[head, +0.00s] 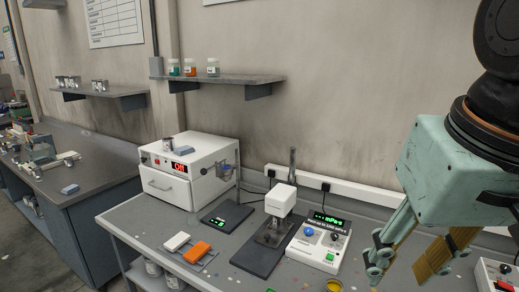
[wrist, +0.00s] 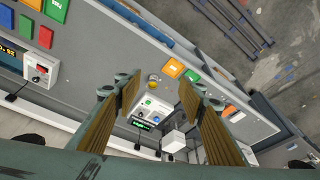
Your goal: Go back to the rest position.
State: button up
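My gripper (head: 405,262) is at the right of the head view, raised in front of the bench and pointing down. Its two fingers with tan pads are spread apart with nothing between them. In the wrist view my gripper (wrist: 158,103) is also open, and the bench lies well below the fingertips. No rest position is marked in either view.
The grey bench (head: 120,222) carries a white oven (head: 165,190), a black scale (head: 226,214), a stirrer-like instrument (head: 280,215) and a white control box (head: 318,248). An orange block (head: 197,251) and a white block (head: 176,241) lie in front. A wall shelf (head: 225,79) holds jars.

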jog(key=s+f, duration=0.2)
jog(key=s, duration=0.4)
jog(key=shift+f+n, duration=0.2)
jog(key=shift+n, duration=0.2)
